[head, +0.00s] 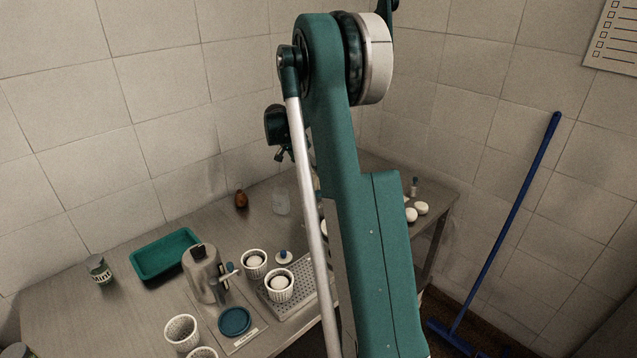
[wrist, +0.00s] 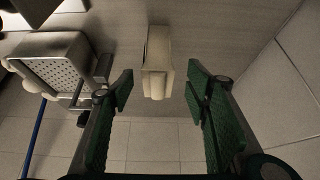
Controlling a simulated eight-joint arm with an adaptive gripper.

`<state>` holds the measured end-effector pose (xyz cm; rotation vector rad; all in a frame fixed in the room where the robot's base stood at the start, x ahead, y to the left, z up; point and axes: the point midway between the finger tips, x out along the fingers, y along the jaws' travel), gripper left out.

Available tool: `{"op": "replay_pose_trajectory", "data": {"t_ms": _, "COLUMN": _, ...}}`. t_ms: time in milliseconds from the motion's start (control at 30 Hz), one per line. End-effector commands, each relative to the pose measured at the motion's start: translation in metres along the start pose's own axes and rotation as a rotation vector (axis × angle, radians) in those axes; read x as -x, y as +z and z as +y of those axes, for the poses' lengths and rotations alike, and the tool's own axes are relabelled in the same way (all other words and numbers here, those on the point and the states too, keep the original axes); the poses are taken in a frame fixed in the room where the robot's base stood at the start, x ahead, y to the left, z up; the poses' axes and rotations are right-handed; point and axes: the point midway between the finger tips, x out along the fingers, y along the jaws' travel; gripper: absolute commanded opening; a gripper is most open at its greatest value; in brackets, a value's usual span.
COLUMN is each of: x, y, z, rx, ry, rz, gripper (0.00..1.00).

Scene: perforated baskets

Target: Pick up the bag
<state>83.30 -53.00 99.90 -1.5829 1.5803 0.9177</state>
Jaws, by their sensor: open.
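In the wrist view a pale cream, upright blocky object (wrist: 157,62) stands ahead of my gripper (wrist: 160,84). It may be the bag; its folds or opening are not clear. My gripper is open, with one green-padded finger to each side of the object in the picture. Nothing is held, and I see no contact between the fingers and the object. In the head view I cannot make out the bag or the gripper's fingers; my arm covers the middle of the table.
A perforated basket (wrist: 60,62) is left of the gripper in the wrist view. The metal table (head: 90,315) carries a green tray (head: 165,254), a mint jar (head: 99,269), a grey canister (head: 201,272), a blue-topped dish (head: 235,321) and several white cups. A blue broom (head: 507,220) leans at right.

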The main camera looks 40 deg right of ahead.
Motion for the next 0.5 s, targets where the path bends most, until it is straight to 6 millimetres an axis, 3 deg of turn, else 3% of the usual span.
{"op": "replay_pose_trajectory", "data": {"t_ms": 500, "x": -0.0095, "y": -0.0003, "z": -0.0005, "rx": -0.003, "ry": 0.001, "rz": 0.0, "gripper": 0.48}}
